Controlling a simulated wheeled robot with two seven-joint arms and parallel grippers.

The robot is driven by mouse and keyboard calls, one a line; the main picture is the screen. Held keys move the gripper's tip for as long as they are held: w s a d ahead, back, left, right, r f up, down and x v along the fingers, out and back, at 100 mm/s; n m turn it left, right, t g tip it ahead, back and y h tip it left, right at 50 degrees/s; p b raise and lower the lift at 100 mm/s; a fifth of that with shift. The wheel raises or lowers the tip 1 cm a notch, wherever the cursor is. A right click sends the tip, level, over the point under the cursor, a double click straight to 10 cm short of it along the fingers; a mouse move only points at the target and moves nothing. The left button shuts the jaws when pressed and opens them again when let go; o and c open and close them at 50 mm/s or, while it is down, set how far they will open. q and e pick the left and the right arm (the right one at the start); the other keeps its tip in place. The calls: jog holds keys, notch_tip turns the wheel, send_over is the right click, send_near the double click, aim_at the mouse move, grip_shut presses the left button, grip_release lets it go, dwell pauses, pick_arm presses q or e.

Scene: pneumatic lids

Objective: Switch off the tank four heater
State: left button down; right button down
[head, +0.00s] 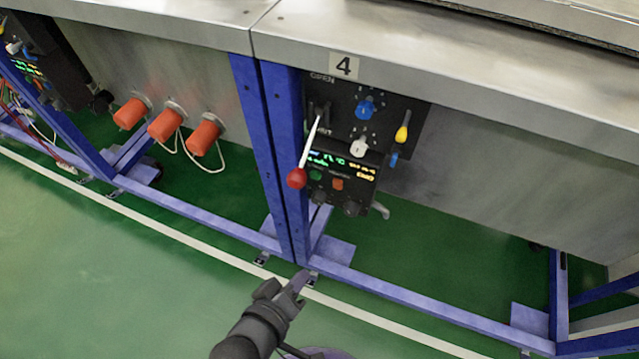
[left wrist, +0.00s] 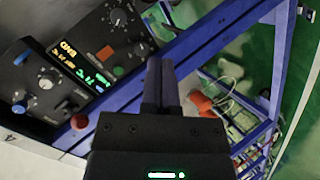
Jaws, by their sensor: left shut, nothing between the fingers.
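The tank four control panel (head: 345,125) is black and sits under the label 4 (head: 344,66). It has a blue knob (head: 365,108), a pale knob (head: 359,147), a yellow-tipped switch (head: 402,133), a lit display (head: 343,166), a green button (head: 316,175) and an orange-red button (head: 338,184). The last two also show in the left wrist view, green (left wrist: 118,71) and orange-red (left wrist: 105,53). I cannot read which control is the heater's. My left gripper (head: 303,276) is shut and empty, below and apart from the panel. Its fingers (left wrist: 160,66) also show in the left wrist view.
A white lever with a red ball (head: 297,178) sticks out at the panel's left edge. Blue frame legs (head: 270,150) stand left of it, and a blue lower rail (head: 410,305) runs below. Orange caps (head: 166,125) protrude at left. The green floor in front is open.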

pick_arm(q)
notch_tip(320, 180, up, 2)
jog(key=w+n+t+h, duration=0.1)
jog(key=n+t, duration=0.4)
jog(key=n+t+b, duration=0.2)
jog(key=n+b, duration=0.1)
jog(key=b, duration=0.1)
send_near(336, 183)
jog(key=x, duration=0.6)
jog(key=shift+w+f, duration=0.15)
jog(key=shift+f, duration=0.1)
jog(key=shift+w+d+r, duration=0.15)
jog(key=shift+w+d, duration=0.05)
jog(key=shift+w, duration=0.3)
jog(key=shift+r, duration=0.15)
